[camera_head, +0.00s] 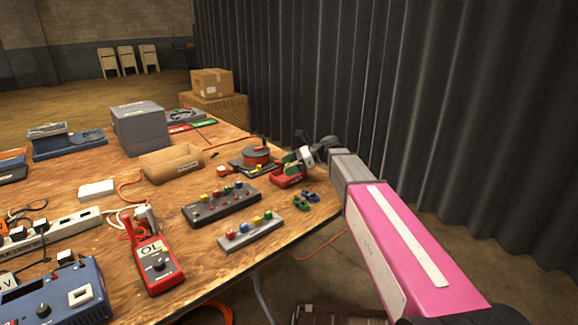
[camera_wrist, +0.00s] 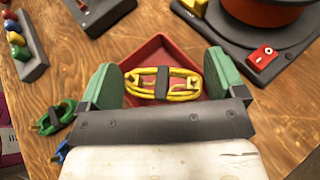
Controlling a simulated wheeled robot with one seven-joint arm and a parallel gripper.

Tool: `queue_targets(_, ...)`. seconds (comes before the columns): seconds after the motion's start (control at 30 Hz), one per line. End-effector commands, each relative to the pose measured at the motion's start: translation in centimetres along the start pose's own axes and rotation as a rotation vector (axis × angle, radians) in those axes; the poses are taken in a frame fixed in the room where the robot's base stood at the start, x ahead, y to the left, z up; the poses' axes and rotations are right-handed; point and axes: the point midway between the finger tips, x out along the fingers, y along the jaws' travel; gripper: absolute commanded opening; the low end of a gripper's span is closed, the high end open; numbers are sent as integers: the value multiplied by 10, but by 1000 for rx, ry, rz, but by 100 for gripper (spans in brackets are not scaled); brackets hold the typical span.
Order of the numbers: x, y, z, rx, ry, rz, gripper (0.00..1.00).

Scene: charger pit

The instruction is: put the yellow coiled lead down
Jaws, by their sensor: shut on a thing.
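The yellow coiled lead (camera_wrist: 184,95), tied with a dark band, is between the green finger pads of my gripper (camera_wrist: 163,83) in the wrist view. My gripper is shut on it. A small red tray (camera_wrist: 158,48) lies directly beneath the lead and fingers. In the head view my gripper (camera_head: 303,157) is over the red tray (camera_head: 288,182) near the table's right edge. I cannot tell whether the lead touches the tray floor. The gripper body hides the tray's near side.
A green lead (camera_head: 301,203) and a blue lead (camera_head: 311,196) lie close to the tray. An orange-red reel (camera_head: 256,156) stands on a dark base behind it. Terminal strips (camera_head: 222,207) and a red multimeter (camera_head: 156,266) are to the left. The table edge is close on the right.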

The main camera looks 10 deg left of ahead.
Motion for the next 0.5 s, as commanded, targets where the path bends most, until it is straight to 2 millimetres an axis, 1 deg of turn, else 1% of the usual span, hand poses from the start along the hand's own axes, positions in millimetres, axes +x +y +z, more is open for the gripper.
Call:
queue_targets(0.17,2,0,-4,0,0,0,64)
queue_targets(0.2,2,0,-5,0,0,0,96)
queue_targets(0.23,2,0,-4,0,0,0,100)
queue_targets(0.5,1,0,-3,0,0,0,100)
